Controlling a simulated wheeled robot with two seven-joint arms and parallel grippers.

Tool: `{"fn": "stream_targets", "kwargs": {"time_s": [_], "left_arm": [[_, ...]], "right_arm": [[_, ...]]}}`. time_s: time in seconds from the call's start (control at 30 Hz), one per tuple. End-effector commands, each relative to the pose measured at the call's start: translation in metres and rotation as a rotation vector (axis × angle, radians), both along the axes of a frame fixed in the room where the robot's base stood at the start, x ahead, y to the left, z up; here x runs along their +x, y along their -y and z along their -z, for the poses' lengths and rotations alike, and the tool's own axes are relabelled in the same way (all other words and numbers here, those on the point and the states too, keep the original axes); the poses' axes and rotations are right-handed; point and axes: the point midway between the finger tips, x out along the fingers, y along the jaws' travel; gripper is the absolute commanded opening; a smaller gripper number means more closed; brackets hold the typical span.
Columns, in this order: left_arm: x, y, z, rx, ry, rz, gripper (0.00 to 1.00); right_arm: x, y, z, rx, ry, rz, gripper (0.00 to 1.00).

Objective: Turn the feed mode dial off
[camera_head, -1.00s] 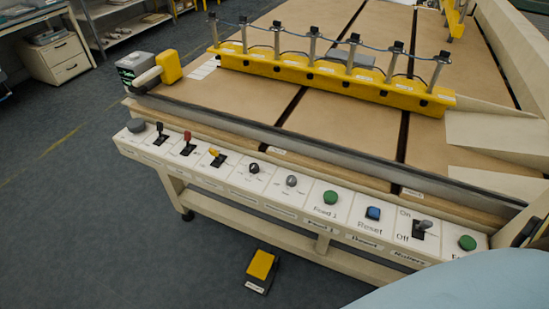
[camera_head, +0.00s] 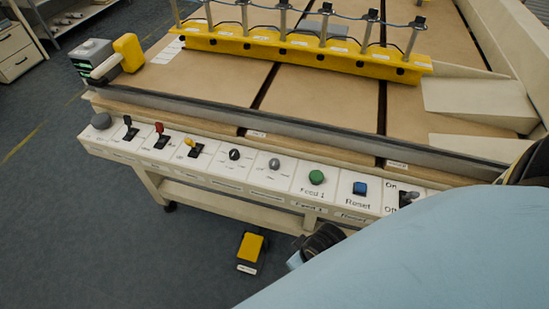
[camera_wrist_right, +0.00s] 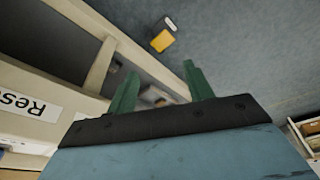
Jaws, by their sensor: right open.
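Two rotary dials sit mid-panel on the white control strip in the head view: a black dial (camera_head: 234,154) and a grey dial (camera_head: 274,164). Their small labels are too blurred to tell which is the feed mode dial. My right arm covers the lower right of the head view. My right gripper (camera_wrist_right: 160,70) shows in the right wrist view, with two green fingers apart and nothing between them. It is below the panel's front edge, beside the Reset label, pointing down towards the floor. My left gripper is not in view.
A green button (camera_head: 316,177), a blue Reset button (camera_head: 360,188) and an On/Off lever (camera_head: 408,197) are right of the dials. Black, red and yellow levers (camera_head: 190,143) are left. A yellow pedal (camera_head: 251,246) lies on the floor. The space before the dials is clear.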

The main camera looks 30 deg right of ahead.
Motion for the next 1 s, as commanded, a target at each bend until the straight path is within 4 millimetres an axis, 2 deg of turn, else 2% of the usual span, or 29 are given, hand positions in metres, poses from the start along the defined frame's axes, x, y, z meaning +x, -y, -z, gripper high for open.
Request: {"fn": "stream_targets", "kwargs": {"time_s": [0.03,0.27,0.4,0.53,0.77,0.87,1.0], "left_arm": [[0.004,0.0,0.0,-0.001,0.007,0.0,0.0],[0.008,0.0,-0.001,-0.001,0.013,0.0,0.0],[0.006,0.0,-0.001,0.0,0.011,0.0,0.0],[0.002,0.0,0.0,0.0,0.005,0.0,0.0],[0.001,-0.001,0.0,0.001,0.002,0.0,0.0],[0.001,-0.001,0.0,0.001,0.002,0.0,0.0],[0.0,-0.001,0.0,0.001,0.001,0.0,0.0]], "right_arm": [[0.003,0.0,-0.016,0.002,0.011,0.001,0.52],[0.013,-0.005,-0.078,0.021,0.041,-0.013,0.52],[0.032,-0.019,-0.115,0.059,0.053,-0.064,0.52],[0.05,-0.029,-0.124,0.086,0.041,-0.112,0.52],[0.09,-0.04,-0.129,0.103,-0.002,-0.189,0.52],[0.114,-0.038,-0.131,0.094,-0.034,-0.216,0.52],[0.158,-0.019,-0.141,0.057,-0.1,-0.22,0.52]]}}
